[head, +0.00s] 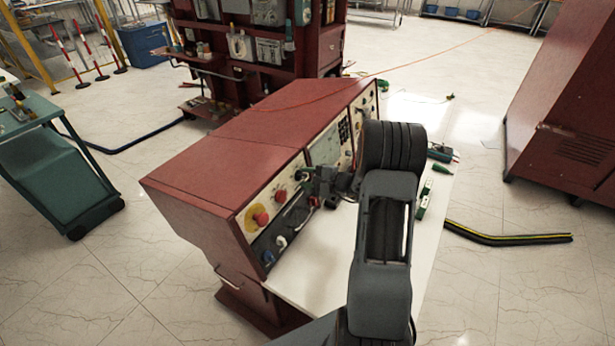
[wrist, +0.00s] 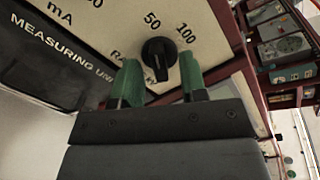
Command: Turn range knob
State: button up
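The range knob (wrist: 158,53) is a black round knob with a raised grip bar on a cream panel in the wrist view. The numbers 50 and 100 are printed above and to its right; the lettering by it is partly covered by a finger. My gripper (wrist: 160,72) has its two green fingers apart, one on each side of the knob in the picture. Gaps show between knob and fingers; whether the tips reach around it in depth I cannot tell. In the head view my gripper (head: 318,184) is at the red console's front panel, and the knob cannot be made out.
The red console (head: 235,145) has a white desk top (head: 315,260) below its panel. A red button on a yellow plate (head: 257,217) sits left of my gripper. A green tool (head: 424,200) lies on the desk's right.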

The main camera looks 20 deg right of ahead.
grip_shut()
dwell(0.4)
jog(key=shift+m, duration=0.3)
jog(key=shift+f+m+b, duration=0.1)
jog(key=shift+m+b, duration=0.5)
jog(key=shift+m, duration=0.4)
jog(key=m, duration=0.2)
jog(key=shift+m, duration=0.4)
jog(key=m, duration=0.6)
jog(key=shift+s+a+m+t, duration=0.1)
jog(key=shift+a+m+t, duration=0.05)
jog(key=shift+m+t, duration=0.15)
jog(key=shift+m, duration=0.3)
